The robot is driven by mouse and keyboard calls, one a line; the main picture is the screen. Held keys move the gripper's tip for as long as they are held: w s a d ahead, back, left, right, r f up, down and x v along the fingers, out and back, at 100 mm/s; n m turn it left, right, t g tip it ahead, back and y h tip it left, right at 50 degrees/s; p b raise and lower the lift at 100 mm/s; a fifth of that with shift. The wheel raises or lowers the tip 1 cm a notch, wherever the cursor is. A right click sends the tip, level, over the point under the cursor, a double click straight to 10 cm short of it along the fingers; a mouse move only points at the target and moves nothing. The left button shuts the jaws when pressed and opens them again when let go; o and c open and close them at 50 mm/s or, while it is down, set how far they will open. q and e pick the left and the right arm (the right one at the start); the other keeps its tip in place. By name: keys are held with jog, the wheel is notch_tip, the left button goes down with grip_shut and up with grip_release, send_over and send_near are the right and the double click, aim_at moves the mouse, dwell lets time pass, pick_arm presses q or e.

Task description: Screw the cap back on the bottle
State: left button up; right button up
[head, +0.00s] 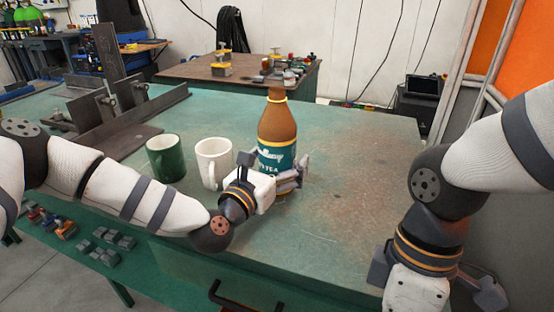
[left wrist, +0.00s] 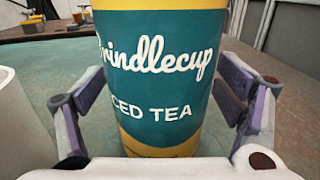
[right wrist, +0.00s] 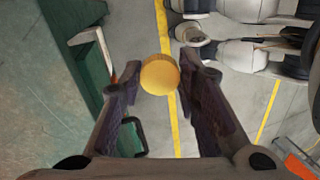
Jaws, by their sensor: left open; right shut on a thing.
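The bottle (head: 277,128) is amber with a teal "iced tea" label and a yellow ring at its neck. It stands upright on the green table, and its label fills the left wrist view (left wrist: 155,75). My left gripper (head: 277,176) is open, with its fingers on either side of the bottle's lower part and gaps beside it in the left wrist view. My right gripper (head: 432,285) is at the table's right front. It is shut on the round yellow cap (right wrist: 160,75), held at the fingertips. The cap is hidden in the head view.
A white mug (head: 214,163) and a green mug (head: 165,158) stand left of the bottle, the white one close to my left gripper. Steel angle pieces (head: 125,118) lie at the back left. The table (head: 360,150) is clear right of the bottle.

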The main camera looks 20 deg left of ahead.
aim_at(264, 127)
pick_arm(q)
jog(key=c, duration=1.6)
